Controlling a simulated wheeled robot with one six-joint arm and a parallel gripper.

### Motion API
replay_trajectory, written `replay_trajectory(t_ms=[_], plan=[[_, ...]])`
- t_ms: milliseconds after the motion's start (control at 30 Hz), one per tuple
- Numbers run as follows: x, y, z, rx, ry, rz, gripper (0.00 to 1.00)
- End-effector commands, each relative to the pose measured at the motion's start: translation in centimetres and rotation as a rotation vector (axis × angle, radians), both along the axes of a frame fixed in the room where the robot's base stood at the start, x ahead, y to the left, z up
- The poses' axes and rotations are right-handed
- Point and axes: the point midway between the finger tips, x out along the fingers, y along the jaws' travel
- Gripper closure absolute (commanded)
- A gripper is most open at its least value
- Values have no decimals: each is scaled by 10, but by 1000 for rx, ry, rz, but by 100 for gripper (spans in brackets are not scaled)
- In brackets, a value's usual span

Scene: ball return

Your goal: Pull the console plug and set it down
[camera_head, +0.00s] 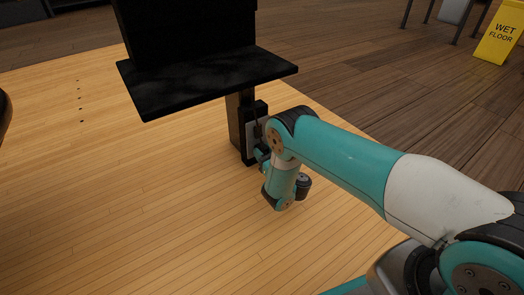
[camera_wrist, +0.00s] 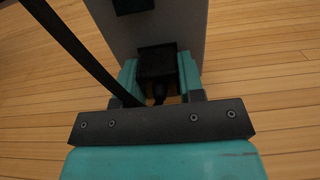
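The black console (camera_head: 205,80) stands on a post in the head view, with a black box (camera_head: 240,145) low on the post. A grey panel (camera_wrist: 180,25) fills the top middle of the wrist view; a dark square (camera_wrist: 132,5) shows on it. The black plug (camera_wrist: 157,65) sits between the teal fingers of my gripper (camera_wrist: 158,72), which touch both its sides. The plug is in front of the panel; I cannot tell whether it is still seated. In the head view my gripper (camera_head: 261,155) is beside the box, and my arm hides the plug.
A black cable (camera_wrist: 75,45) runs down past the left finger in the wrist view. The console's wide shelf (camera_head: 210,82) overhangs the post. A yellow wet-floor sign (camera_head: 498,35) stands far right.

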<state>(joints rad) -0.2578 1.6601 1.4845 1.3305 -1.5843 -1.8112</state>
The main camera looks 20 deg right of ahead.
Motion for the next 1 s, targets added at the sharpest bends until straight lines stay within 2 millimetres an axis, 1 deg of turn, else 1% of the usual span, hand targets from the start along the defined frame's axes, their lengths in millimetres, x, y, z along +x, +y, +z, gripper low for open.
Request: replay_trajectory(t_ms=[33, 100, 1000], plan=[[0, 0, 0, 0, 0, 0, 84], [0, 0, 0, 0, 0, 0, 100], [-7, -2, 1, 0, 0, 0, 100]])
